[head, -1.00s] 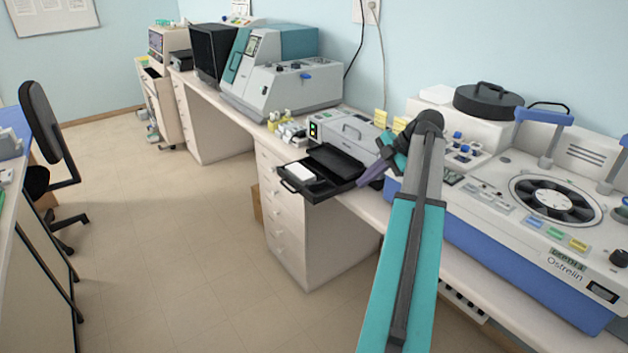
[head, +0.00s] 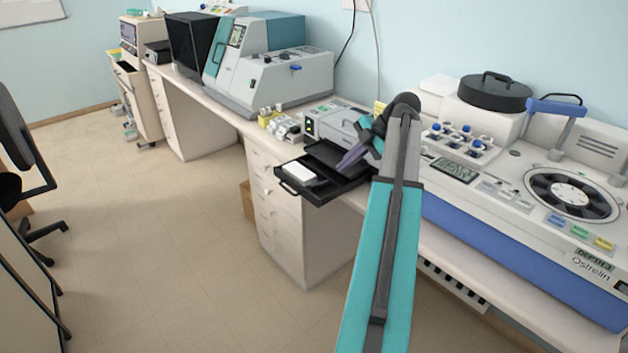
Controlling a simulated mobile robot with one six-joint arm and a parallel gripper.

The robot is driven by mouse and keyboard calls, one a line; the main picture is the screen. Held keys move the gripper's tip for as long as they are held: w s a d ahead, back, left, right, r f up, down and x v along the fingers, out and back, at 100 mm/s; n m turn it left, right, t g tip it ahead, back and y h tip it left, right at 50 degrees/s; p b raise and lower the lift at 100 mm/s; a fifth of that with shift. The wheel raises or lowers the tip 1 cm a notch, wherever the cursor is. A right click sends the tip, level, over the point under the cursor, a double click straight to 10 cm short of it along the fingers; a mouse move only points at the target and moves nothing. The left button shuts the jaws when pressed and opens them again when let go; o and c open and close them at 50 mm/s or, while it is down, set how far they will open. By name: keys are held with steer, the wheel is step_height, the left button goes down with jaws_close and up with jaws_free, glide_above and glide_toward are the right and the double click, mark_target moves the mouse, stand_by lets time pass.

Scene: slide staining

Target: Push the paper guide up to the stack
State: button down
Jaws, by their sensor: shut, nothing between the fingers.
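The white paper stack (head: 299,172) lies at the left end of a black tray (head: 322,196). The tray sticks out from the front of a small grey printer (head: 335,122) on the counter. I cannot make out the paper guide apart from the other dark tray parts; my gripper may hide some of it. My gripper (head: 347,162), with purple fingers, is shut and empty. It appears over the right part of the tray, to the right of the stack and apart from it. I cannot tell whether it touches the tray.
A large white and blue machine (head: 500,225) with a round dark rotor fills the counter at right. A grey and teal machine (head: 270,75) stands farther left. Small bottles (head: 275,120) stand left of the printer. The floor (head: 165,250) in front is clear.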

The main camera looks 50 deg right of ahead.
mark_target(324, 183)
steer(key=shift+d, duration=0.1)
steer(key=shift+w, duration=0.2)
steer(key=shift+a+f, duration=0.1)
steer(key=shift+a, duration=0.15)
steer(key=shift+p+x, duration=1.45)
steer(key=shift+x, duration=3.45)
